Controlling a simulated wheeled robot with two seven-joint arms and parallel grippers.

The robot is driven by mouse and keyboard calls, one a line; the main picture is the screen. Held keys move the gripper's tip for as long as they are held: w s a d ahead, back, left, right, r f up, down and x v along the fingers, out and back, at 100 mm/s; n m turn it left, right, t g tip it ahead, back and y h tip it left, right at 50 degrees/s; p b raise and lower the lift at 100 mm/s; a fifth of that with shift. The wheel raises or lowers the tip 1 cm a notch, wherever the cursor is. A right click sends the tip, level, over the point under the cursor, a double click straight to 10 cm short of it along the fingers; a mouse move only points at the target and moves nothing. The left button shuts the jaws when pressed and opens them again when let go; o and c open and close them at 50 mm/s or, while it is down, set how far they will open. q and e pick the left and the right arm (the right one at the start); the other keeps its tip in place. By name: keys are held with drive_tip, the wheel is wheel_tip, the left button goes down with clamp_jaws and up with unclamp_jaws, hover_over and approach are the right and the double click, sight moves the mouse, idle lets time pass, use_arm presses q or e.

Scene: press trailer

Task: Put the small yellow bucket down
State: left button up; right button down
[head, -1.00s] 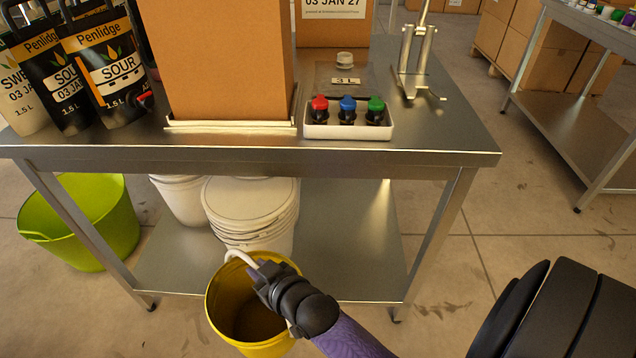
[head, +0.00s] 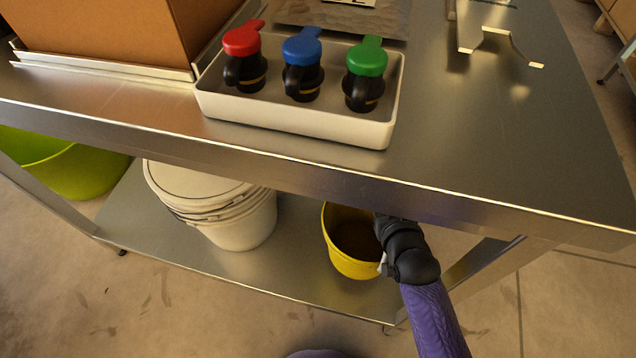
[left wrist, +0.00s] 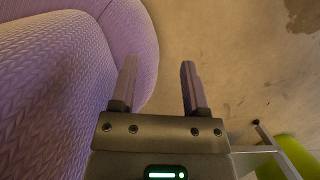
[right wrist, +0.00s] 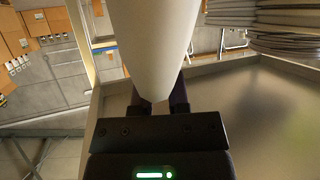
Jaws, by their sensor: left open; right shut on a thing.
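The small yellow bucket (head: 349,262) is upright or nearly so, under the tabletop and over the lower shelf (head: 292,275). I cannot tell whether its base touches the shelf. The tabletop edge hides part of its rim. My right gripper (head: 384,222) is at the bucket's right side, partly hidden by the table edge. In the right wrist view, my right gripper (right wrist: 160,100) is shut on a thick pale handle (right wrist: 155,35), which fits the bucket's white handle. My left gripper (left wrist: 158,66) is open and empty above the floor, beside my purple body.
Stacked white tubs (head: 230,215) stand on the shelf left of the bucket. The steel tabletop (head: 470,130) is above, with a white tray (head: 300,118) of red, blue and green taps near its front edge. A green tub (head: 75,170) is at left.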

wheel_tip(320, 180, down, 10)
drive_tip(key=b, duration=0.8)
drive_tip(key=shift+a, duration=0.15)
drive_tip(key=c, duration=0.6)
unclamp_jaws()
drive_tip(key=shift+s, duration=0.1)
use_arm(q)
drive_tip(key=s+f+g, duration=0.1)
drive_tip(key=s+f, duration=0.2)
drive_tip(key=f, duration=0.3)
drive_tip(key=shift+f, duration=0.35)
drive_tip(key=shift+s, duration=0.15)
drive_tip(key=w+r+t+p, duration=0.1)
drive_tip(key=w+r+p, duration=0.2)
drive_tip(key=r+p, duration=0.3)
drive_tip(key=shift+p, duration=0.7)
use_arm(e)
drive_tip(key=v, duration=1.2)
drive_tip(key=shift+r, duration=0.1)
